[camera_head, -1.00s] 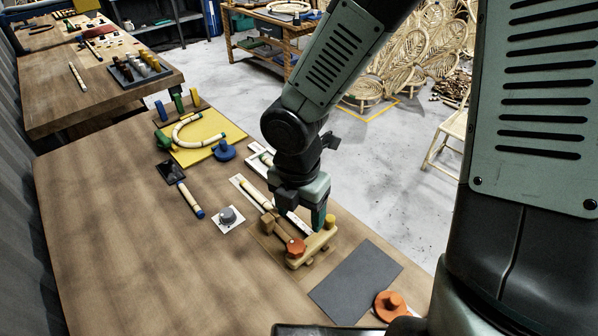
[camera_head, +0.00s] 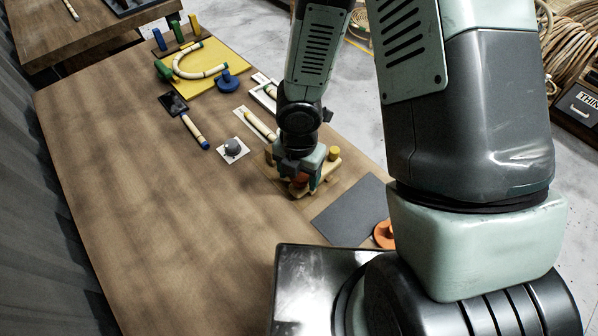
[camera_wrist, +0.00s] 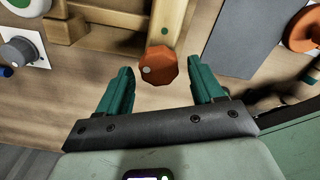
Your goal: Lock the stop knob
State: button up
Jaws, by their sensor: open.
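The stop knob, an orange faceted knob (camera_wrist: 158,66), sits at the near end of a light wooden bar on the wooden fixture (camera_head: 331,163). A small pale dot shows on the left of its face, and a green dot (camera_wrist: 165,31) is on the bar behind it. My gripper (camera_wrist: 160,72) is open, with one green finger on each side of the knob and a visible gap on both sides. In the head view my gripper (camera_head: 302,178) is down at the fixture and hides most of the knob. I cannot tell the exact fingertip height.
A grey knob on a white plate (camera_head: 232,148) stands left of the fixture. A dark grey mat (camera_head: 347,208) and an orange disc (camera_head: 384,234) lie to the right. A yellow board (camera_head: 205,70) with a bent rattan piece is farther back. The table's left front is clear.

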jog(key=shift+f, duration=0.1)
jog(key=shift+c, duration=0.3)
jog(key=c, duration=1)
